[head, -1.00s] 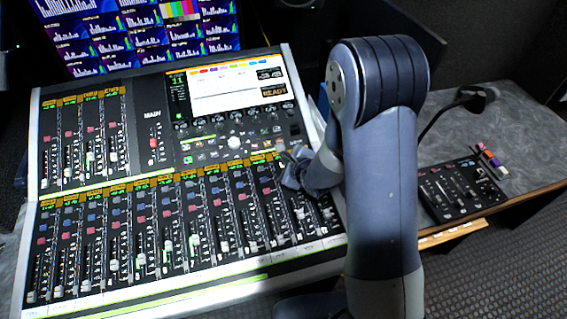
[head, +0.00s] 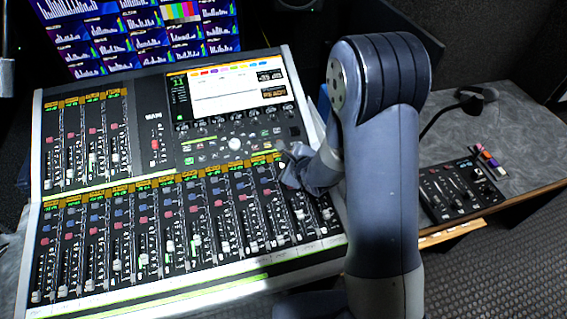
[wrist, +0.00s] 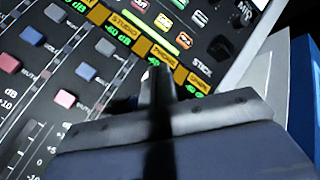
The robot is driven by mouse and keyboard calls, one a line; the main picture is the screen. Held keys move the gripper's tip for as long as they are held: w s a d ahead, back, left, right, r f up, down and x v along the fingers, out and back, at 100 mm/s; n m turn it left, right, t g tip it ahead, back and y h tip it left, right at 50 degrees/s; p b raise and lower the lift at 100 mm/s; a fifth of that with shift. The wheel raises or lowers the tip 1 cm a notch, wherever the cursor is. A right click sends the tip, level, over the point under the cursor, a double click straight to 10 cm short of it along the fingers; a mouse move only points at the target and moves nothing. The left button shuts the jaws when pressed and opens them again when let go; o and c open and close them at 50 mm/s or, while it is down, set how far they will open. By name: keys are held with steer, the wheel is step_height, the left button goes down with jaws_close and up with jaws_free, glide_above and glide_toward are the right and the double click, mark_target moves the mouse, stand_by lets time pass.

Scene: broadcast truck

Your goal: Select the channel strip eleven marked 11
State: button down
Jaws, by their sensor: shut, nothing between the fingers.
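The mixing console (head: 110,190) fills the left and middle of the head view, with a lower row of channel strips under yellow labels. A green 11 shows at the left of its screen (head: 225,88). My gripper (head: 284,163) is at the top of the rightmost lower strips and hides part of them. In the wrist view my gripper (wrist: 154,80) is shut and empty, its fingertips over the label row, near the label PHONE (wrist: 160,54). I cannot tell whether they touch the panel. Strip numbers are too small to read.
A small black control box (head: 460,190) sits on the grey desk to the right, with a dark cable behind it. A bank of monitors (head: 140,30) stands behind the console. The desk at right has some clear room.

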steer(key=r+p, duration=0.4)
steer(key=r, duration=0.1)
steer(key=shift+s+d, duration=0.1)
steer(key=shift+s, duration=0.25)
steer(key=shift+s, duration=0.1)
stand_by(0.6)
